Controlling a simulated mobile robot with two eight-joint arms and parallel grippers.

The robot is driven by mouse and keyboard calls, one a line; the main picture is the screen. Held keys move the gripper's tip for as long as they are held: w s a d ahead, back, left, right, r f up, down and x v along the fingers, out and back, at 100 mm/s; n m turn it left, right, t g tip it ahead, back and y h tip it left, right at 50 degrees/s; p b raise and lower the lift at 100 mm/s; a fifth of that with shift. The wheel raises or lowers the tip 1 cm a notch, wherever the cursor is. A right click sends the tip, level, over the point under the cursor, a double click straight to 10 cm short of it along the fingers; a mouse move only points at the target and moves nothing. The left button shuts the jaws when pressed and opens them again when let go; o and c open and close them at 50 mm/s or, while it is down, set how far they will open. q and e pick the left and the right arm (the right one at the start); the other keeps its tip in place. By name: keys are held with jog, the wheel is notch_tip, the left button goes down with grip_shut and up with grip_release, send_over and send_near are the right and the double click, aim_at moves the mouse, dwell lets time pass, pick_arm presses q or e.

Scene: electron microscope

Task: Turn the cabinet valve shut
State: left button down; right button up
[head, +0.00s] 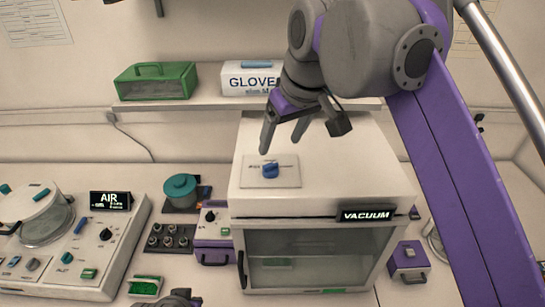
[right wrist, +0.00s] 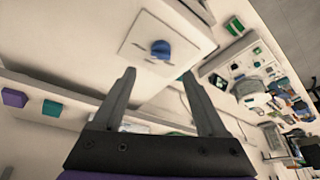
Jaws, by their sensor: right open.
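The cabinet valve is a small blue knob (head: 270,171) on a pale square plate (head: 288,177) on top of the white vacuum cabinet (head: 330,190). In the right wrist view the blue knob (right wrist: 160,48) lies beyond the fingertips, roughly centred between them. My right gripper (head: 282,146) is open and empty above and behind the knob, apart from it. Its two fingers also show in the right wrist view (right wrist: 159,74). A grey and purple part at the bottom edge of the head view looks like my left gripper (head: 180,299), mostly cut off; its fingers are not clear.
A shelf (head: 150,106) behind the cabinet carries a green case (head: 155,82) and a glove box (head: 250,79). Left of the cabinet stand a teal-lidded pot (head: 181,187), a purple box (head: 213,245) and an AIR console (head: 85,255). A purple box (head: 408,258) stands at right.

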aim_at(271, 165)
jog(key=b+x, duration=0.1)
jog(key=x, duration=0.8)
jog(key=shift+f, duration=0.1)
jog(key=shift+c, duration=0.2)
grip_shut()
